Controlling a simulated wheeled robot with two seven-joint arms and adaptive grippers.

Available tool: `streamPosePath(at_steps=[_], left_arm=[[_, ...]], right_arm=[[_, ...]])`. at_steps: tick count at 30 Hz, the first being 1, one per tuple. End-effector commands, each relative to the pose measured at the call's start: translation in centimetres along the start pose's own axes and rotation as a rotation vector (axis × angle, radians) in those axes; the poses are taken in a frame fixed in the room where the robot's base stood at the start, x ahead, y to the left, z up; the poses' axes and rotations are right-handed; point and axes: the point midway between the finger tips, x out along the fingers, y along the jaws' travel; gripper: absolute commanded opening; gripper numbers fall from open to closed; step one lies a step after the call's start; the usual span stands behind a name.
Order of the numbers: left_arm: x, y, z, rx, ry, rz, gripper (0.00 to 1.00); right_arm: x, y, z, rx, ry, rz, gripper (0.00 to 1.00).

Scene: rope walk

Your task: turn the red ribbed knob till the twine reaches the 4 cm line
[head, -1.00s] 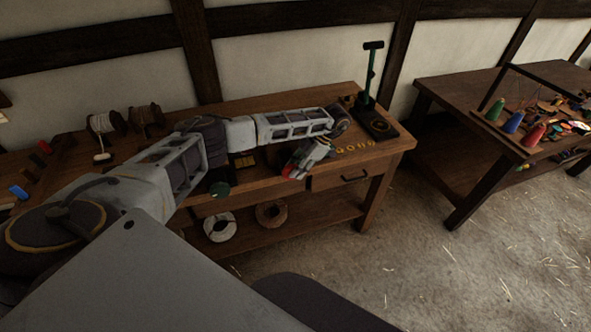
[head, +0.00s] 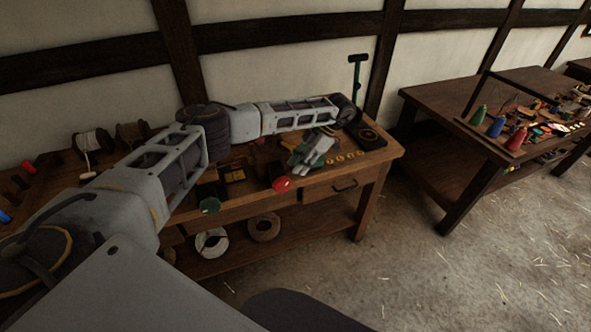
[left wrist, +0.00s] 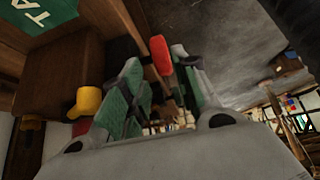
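The red ribbed knob (head: 282,184) shows at the front of the workbench, just below my left gripper (head: 297,165). In the left wrist view the red knob (left wrist: 160,55) lies between the tips of the two green-padded fingers of my left gripper (left wrist: 158,75). The fingers stand apart; a gap shows on the left finger's side, and I cannot tell whether the right finger touches the knob. The twine and the 4 cm line cannot be made out in either view. My right gripper is not in view.
Spools (head: 88,142) stand at the back left. A yellow knob (left wrist: 85,102) shows in the left wrist view. A second table (head: 430,100) stands right.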

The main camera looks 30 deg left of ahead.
Motion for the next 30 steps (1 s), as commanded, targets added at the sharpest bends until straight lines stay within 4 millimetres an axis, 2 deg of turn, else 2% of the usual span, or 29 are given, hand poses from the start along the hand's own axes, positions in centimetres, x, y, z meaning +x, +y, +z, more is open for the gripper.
streamPosePath(at_steps=[6,12,30], left_arm=[[-2.0,0.0,0.0,-0.001,-0.001,0.001,0.3],[-3.0,0.0,0.0,-0.001,-0.001,0.001,0.3],[-3.2,0.0,0.0,0.0,0.0,0.0,0.3]], right_arm=[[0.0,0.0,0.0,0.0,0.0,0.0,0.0],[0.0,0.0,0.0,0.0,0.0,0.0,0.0],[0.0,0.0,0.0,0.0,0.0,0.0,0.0]])
